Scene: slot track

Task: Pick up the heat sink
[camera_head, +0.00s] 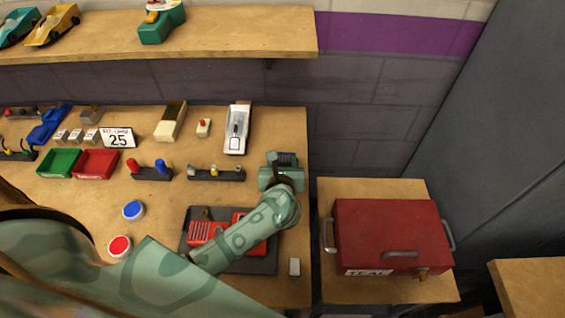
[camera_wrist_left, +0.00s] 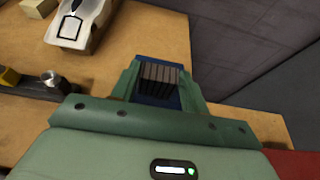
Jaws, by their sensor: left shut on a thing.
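The heat sink (camera_wrist_left: 160,75), a dark finned block with some blue around it, sits between the green fingers of my left gripper (camera_wrist_left: 160,85) in the left wrist view. The fingers are shut on its two sides. In the head view my left gripper (camera_head: 282,172) is at the right end of the workbench, and the dark fins of the heat sink (camera_head: 288,159) show at its far side. Whether the heat sink touches the bench or hangs just above it, I cannot tell. My right gripper is not in view.
The workbench (camera_head: 70,205) holds a white car body (camera_head: 237,128), a small tool rack (camera_head: 216,174), a red bin (camera_head: 96,163) and a green bin (camera_head: 59,162). A dark tray (camera_head: 262,264) with red parts lies under my arm. A red toolbox (camera_head: 390,228) stands right.

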